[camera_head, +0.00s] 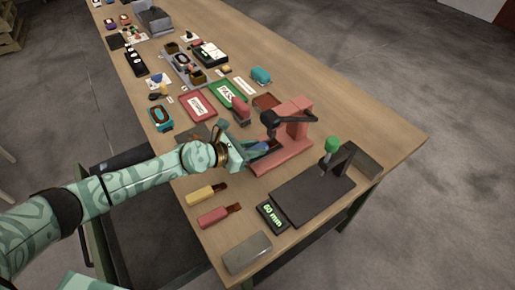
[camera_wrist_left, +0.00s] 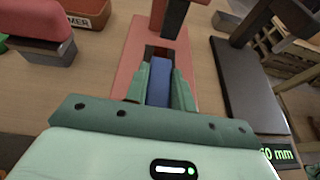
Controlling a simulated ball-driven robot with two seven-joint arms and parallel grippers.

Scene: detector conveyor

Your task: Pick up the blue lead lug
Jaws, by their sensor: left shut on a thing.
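The blue lead lug (camera_wrist_left: 159,80) shows in the left wrist view between my two green fingers. In the head view it is a small blue patch (camera_head: 261,147) at the tip of my left arm, partly hidden by the gripper. My left gripper (camera_wrist_left: 160,88) is shut on it, over the base of the red fixture (camera_head: 294,128). I cannot tell whether the lug touches that base. A yellow lug (camera_head: 201,196) and a red lug (camera_head: 214,217), both with dark ends, lie on the table at the near left. My right gripper is not in view.
A dark gauge stand (camera_head: 310,192) with a green knob (camera_head: 332,144) and a 60 mm display (camera_head: 271,216) stands right of the gripper. A grey block (camera_head: 247,253) lies at the near corner. Trays and several small items fill the table (camera_head: 378,130) farther back.

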